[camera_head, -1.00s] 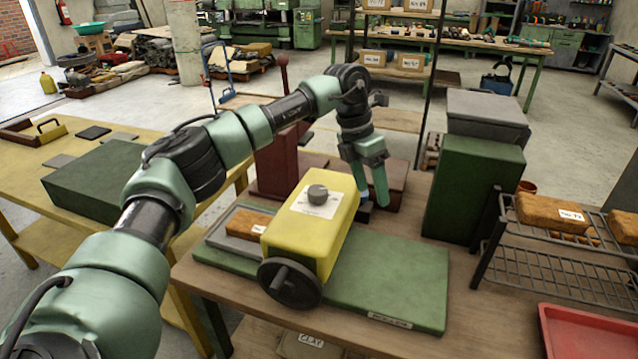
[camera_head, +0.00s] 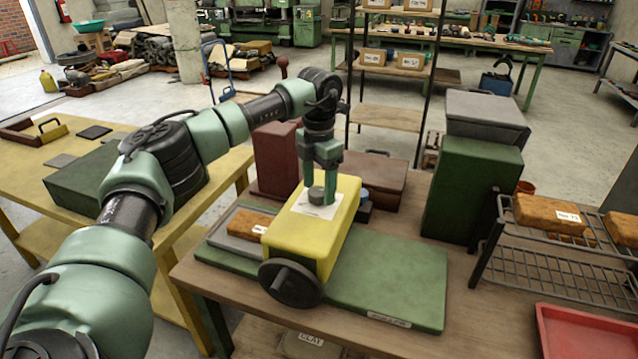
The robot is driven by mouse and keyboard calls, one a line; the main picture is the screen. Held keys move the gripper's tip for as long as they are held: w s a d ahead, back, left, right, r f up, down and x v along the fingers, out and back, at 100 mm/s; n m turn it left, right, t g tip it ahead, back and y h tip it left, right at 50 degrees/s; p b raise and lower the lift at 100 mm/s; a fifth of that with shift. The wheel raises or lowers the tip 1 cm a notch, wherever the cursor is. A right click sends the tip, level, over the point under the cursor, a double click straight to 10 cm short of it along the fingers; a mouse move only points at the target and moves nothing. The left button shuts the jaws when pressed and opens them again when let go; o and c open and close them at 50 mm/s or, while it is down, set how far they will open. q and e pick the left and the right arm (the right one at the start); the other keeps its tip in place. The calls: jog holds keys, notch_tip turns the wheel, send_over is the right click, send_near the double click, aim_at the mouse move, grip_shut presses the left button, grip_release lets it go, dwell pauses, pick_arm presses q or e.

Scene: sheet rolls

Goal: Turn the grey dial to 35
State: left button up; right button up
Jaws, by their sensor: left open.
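The grey dial (camera_head: 316,195) sits on a white scale plate (camera_head: 326,211) on top of the yellow machine body (camera_head: 290,240). The marks on the scale are too small to read. My left gripper (camera_head: 319,183) points down right over the dial, with its open fingers at or just above the dial's top. I cannot tell whether the fingers touch it. My right gripper is not in view.
The yellow body stands on a green base plate (camera_head: 390,285) on a wooden table, with a dark handwheel (camera_head: 290,284) at its front. A clay block (camera_head: 250,222) lies to its left. A green box (camera_head: 472,190), a wire rack (camera_head: 545,275) and a red tray (camera_head: 590,340) are to the right.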

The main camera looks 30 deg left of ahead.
pick_arm(q)
jog(key=c, duration=1.4)
jog(key=shift+n, duration=0.3)
jog(key=n+p, duration=0.1)
jog(key=n, duration=0.3)
jog(key=shift+a+r+n+p, duration=0.1)
jog(key=shift+n+p, duration=0.2)
jog(key=shift+p, duration=0.05)
jog(key=n+p, duration=0.1)
jog(key=n, duration=0.5)
jog(key=shift+a+p, duration=0.1)
jog(key=shift+p, duration=0.2)
jog(key=n+p, duration=0.1)
jog(key=n, duration=0.5)
jog(key=shift+a+r+n, duration=0.1)
jog(key=shift+n, duration=0.2)
jog(key=n+p, duration=0.1)
jog(key=n, duration=0.4)
jog(key=shift+s+n+p, duration=0.1)
jog(key=shift+n+p, duration=0.3)
